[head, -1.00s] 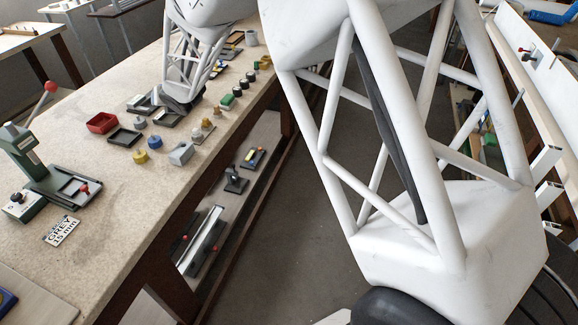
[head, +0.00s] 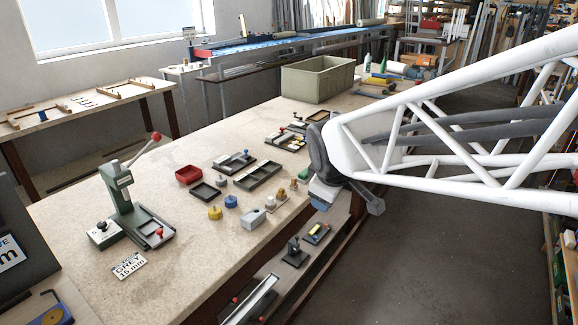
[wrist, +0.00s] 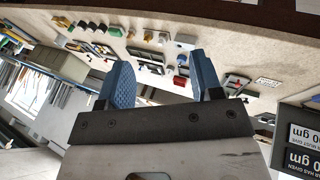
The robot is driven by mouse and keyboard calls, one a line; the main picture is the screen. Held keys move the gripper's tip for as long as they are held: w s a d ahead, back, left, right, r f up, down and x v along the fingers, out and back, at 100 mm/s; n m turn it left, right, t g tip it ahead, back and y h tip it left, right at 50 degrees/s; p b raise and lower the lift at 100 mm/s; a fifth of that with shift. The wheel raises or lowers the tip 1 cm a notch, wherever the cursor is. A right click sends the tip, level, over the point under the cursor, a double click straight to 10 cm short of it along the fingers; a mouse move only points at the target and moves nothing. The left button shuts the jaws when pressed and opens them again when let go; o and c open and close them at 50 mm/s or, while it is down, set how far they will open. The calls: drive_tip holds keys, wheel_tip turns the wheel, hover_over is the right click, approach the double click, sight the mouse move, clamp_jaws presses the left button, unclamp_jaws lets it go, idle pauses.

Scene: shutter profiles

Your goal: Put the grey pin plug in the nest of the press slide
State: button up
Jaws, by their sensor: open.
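A small grey plug (head: 222,182), which looks like the grey pin plug, stands on the bench between the dark trays and the coloured plugs; its pin is too small to make out. The green press (head: 120,192) stands at the left, its red-knobbed lever raised. Its slide (head: 153,230), with a red knob, lies at the press's foot; I cannot make out whether the nest is empty. My gripper (head: 321,195) is at the bench's front edge, right of the plugs and well apart from them. In the wrist view my gripper (wrist: 163,82) has its blue fingers apart with nothing between them.
A yellow plug (head: 214,213), a blue plug (head: 231,201) and a grey block (head: 252,217) stand near the grey plug. A red bin (head: 188,174) and dark trays (head: 262,174) lie behind. A "GREY 15 mm" card (head: 128,266) lies before the press.

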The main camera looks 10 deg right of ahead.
drive_tip(key=s+f+m+g, duration=0.1)
drive_tip(key=s+m+g, duration=0.2)
drive_tip(key=s+m, duration=0.6)
drive_tip(key=s, duration=0.9)
drive_tip(key=shift+s+d+f+m+y, duration=0.15)
drive_tip(key=shift+s+d+m+y, duration=0.25)
drive_tip(key=shift+w, duration=0.1)
